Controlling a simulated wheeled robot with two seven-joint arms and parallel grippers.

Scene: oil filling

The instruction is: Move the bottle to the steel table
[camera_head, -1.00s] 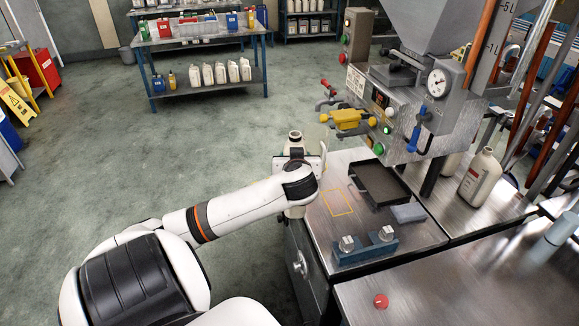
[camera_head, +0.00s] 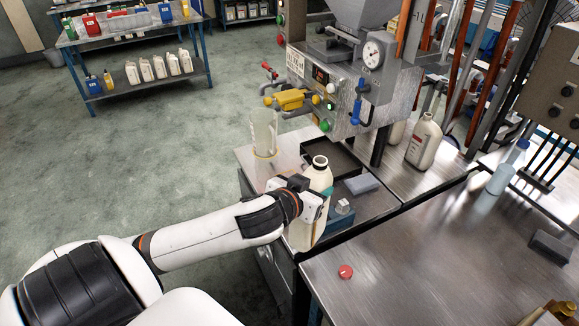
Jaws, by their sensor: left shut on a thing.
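The cream bottle (camera_head: 318,178) is upright with its dark mouth open and no cap on it. My left gripper (camera_head: 312,205) is shut around its body, in front of the filling machine's bench. The gripper hides part of the bottle's middle, and I cannot see clearly whether its base touches anything. My right gripper is not in view.
The filling machine (camera_head: 335,90) stands behind the bottle, with a black tray (camera_head: 335,157) below it. A pale translucent container (camera_head: 263,133) stands to the left. Another cream bottle (camera_head: 424,141) and a bluish bottle (camera_head: 508,167) stand at right. The steel table's middle is clear.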

